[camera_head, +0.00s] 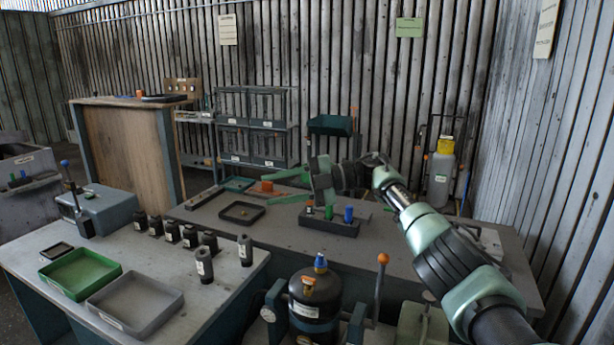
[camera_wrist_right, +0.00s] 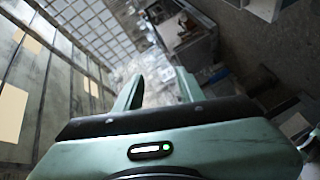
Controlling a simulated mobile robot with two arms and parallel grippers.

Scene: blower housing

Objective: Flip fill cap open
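A black rounded tank (camera_head: 315,300) stands at the front centre, with an orange cap-like part (camera_head: 309,282) and a blue knob (camera_head: 320,262) on top. A grey canister (camera_head: 439,178) with a yellow top (camera_head: 445,145) stands by the back wall. I cannot tell for sure which part is the fill cap, or whether it is open. My right gripper (camera_head: 268,188) is raised over the rear bench, pointing left, away from both. Its two green fingers are apart with nothing between them, as the right wrist view also shows (camera_wrist_right: 157,85). My left gripper is not in view.
An orange-knobbed lever (camera_head: 383,259) rises right of the tank. A dark block with coloured pegs (camera_head: 329,222) and a black tray (camera_head: 242,211) sit on the rear bench. The left bench holds a green tray (camera_head: 80,273), a grey tray (camera_head: 134,302) and several dark bottles (camera_head: 172,232).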

